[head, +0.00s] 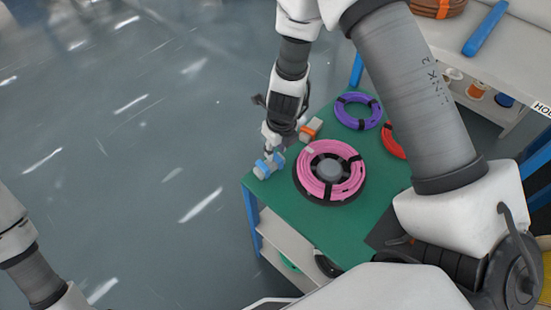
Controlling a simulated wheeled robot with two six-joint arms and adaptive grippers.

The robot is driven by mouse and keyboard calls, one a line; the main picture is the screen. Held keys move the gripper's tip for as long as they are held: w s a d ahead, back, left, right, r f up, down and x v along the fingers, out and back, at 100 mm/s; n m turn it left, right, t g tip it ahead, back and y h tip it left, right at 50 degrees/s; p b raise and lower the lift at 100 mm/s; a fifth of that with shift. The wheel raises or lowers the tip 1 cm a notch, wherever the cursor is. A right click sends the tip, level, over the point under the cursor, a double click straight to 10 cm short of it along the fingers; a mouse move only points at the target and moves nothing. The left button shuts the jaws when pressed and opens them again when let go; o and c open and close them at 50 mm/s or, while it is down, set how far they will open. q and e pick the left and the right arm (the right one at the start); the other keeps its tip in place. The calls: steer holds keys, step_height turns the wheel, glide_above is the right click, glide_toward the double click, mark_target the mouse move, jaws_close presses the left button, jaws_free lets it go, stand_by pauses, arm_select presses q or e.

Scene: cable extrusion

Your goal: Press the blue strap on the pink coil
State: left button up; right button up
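The pink coil (313,182) lies on the green table top, around a dark holder with a grey hub (330,170). The blue strap (262,166), a small blue and whitish piece, is at the table's left corner, to the left of the coil. My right gripper (270,151) points down right at the blue strap, with its fingertips at or just above it. The tips are too small to tell whether they are open or shut, or touch it. My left arm shows at the lower left, over the floor; its gripper is out of view.
A small orange and grey piece (311,127) lies just behind the pink coil. A purple coil (342,109) and a partly hidden red coil (391,143) lie farther back on the green table (275,200). A white shelf unit (500,70) stands at the upper right.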

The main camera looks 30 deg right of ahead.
steer(key=shift+f+b, duration=0.95)
steer(key=shift+f, duration=0.15)
steer(key=shift+r+p, duration=0.25)
steer(key=shift+p, duration=0.05)
jaws_close()
step_height(320, 180, up, 8)
steer(key=p, duration=0.8)
